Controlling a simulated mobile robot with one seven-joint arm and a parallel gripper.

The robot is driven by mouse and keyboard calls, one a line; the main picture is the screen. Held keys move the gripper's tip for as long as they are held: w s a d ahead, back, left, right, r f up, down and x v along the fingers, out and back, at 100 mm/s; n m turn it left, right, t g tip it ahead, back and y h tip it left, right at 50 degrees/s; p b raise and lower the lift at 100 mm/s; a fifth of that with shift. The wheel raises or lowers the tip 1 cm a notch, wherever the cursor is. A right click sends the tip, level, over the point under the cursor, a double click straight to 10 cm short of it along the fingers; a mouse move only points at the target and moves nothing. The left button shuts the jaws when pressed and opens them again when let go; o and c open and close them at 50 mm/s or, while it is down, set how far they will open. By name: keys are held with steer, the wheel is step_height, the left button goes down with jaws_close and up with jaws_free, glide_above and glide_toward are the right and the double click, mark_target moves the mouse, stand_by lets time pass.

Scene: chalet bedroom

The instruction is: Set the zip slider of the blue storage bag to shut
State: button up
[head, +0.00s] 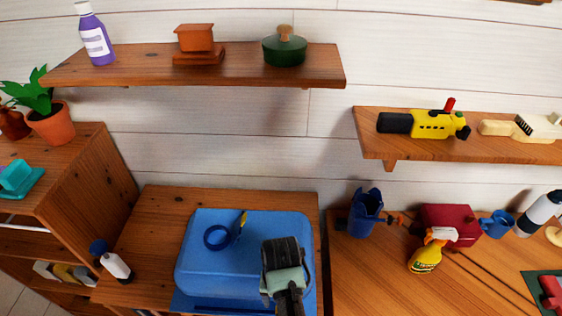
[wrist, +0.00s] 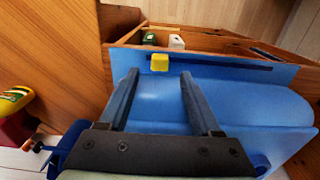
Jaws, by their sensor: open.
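The blue storage bag (head: 200,262) lies on the wooden stand in the head view. In the wrist view its blue front flap (wrist: 225,75) carries a dark straight zip track (wrist: 225,66). The yellow zip slider (wrist: 160,62) sits at the left end of that track. In the wrist view my gripper (wrist: 160,76) is open, its two fingers pointing at the flap. The slider shows in the gap between the fingertips, slightly beyond them; whether they touch it I cannot tell. In the head view my gripper (head: 282,258) is over the bag's right part, hiding the slider.
A blue ring (head: 217,237) and a small yellow-tipped item (head: 241,220) are on the bag's top. A white bottle (head: 112,263) stands left of the bag. A yellow spray bottle (head: 424,258) and a dark blue cup-like holder (head: 366,213) stand to the right.

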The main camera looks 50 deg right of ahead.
step_height(320, 180, up, 7)
steer(key=shift+b, duration=0.4)
steer(key=shift+f, duration=0.15)
